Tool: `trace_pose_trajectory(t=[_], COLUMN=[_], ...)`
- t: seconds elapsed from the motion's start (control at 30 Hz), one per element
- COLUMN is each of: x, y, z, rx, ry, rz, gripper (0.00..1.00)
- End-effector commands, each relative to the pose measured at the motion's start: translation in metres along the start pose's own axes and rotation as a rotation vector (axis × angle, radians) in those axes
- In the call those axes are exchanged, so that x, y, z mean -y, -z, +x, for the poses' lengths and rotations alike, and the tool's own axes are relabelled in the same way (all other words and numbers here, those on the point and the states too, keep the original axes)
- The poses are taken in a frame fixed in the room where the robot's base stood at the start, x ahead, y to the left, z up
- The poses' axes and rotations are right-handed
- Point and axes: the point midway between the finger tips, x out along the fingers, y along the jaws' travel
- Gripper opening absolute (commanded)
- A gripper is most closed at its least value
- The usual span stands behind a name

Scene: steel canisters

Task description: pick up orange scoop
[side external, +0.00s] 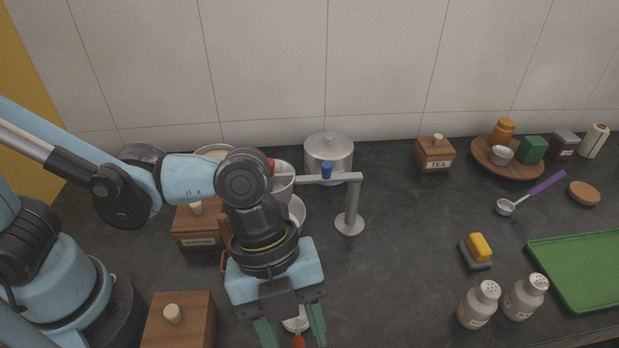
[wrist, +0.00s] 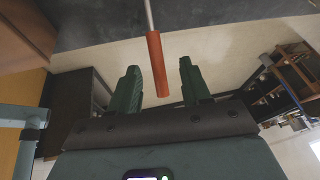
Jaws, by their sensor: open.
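The orange scoop has an orange handle (wrist: 158,68) on a thin metal shaft. In the wrist view the handle sticks out past the dark counter's edge, between my two green fingers and touching neither that I can see. In the side view the metal part of the scoop (side external: 296,324) shows between the fingers, with a bit of orange at the bottom edge of the picture. My gripper (side external: 292,334) is open at the counter's front edge, and its fingers also show in the wrist view (wrist: 159,66). The rest of the scoop is hidden or out of frame.
A wooden box (side external: 178,322) stands close left of my gripper. A metal stand (side external: 350,220) with a side arm and a lidded steel pot (side external: 329,155) are behind. Shakers (side external: 479,304) and a green tray (side external: 580,265) are at the right.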

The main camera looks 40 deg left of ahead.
Motion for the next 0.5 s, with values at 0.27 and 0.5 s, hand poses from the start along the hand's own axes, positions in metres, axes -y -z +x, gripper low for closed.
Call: trace_pose_trajectory(t=[0.27,0.5], x=[0.0,-0.002], y=[0.0,0.001], z=[0.011,0.038], rx=[0.001,0.001], ry=[0.0,0.0], rz=[-0.001,0.001], gripper=[0.48,0.48])
